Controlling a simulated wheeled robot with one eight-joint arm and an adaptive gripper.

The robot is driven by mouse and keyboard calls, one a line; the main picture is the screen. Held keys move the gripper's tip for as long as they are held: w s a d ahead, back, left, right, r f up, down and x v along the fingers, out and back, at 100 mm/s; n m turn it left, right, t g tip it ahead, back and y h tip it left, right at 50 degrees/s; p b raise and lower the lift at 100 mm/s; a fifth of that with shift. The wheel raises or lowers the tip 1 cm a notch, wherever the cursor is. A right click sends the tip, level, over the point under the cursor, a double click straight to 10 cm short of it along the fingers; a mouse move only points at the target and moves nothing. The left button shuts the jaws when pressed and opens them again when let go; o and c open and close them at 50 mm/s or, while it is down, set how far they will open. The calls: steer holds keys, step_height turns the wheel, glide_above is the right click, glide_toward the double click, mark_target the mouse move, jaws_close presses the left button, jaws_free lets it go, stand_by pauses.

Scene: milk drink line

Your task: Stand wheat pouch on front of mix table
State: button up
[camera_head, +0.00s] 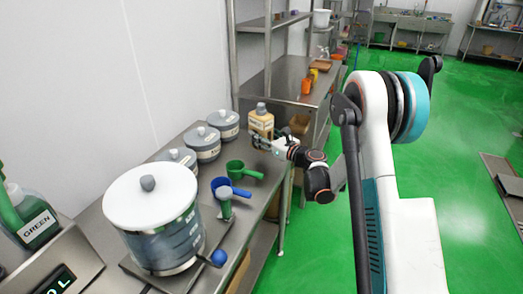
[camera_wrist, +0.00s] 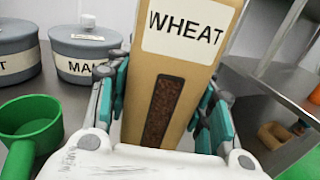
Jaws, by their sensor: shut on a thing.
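The wheat pouch (camera_head: 260,121), a tan pack with a white WHEAT label and a dark window, is at the far end of the steel table (camera_head: 241,152). It fills the middle of the wrist view (camera_wrist: 180,65) and looks roughly upright. My gripper (camera_head: 262,142) is shut on the pouch, with a finger on each side of it; the fingers also show in the wrist view (camera_wrist: 160,105). The pouch's base is hidden, so I cannot tell whether it touches the table.
Several grey lidded canisters (camera_head: 203,143) stand along the wall side. A green scoop (camera_head: 236,169) and blue scoop (camera_head: 222,186) lie nearer the open edge. A large white-lidded vessel (camera_head: 160,235) stands closer. A steel shelf unit (camera_head: 285,88) stands beyond the pouch.

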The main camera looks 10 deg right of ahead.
steer(key=shift+f+b, duration=0.85)
steer(key=shift+f, duration=1.5)
steer(key=shift+f, duration=0.1)
steer(key=o, duration=1.5)
steer(key=shift+o, duration=0.2)
steer(key=shift+s+d, duration=0.2)
steer(key=shift+s, duration=0.05)
steer(key=p+v, duration=0.3)
steer(key=v, duration=0.8)
steer(key=shift+s+p, duration=0.25)
steer(key=shift+p, duration=0.1)
steer(key=shift+d, duration=0.1)
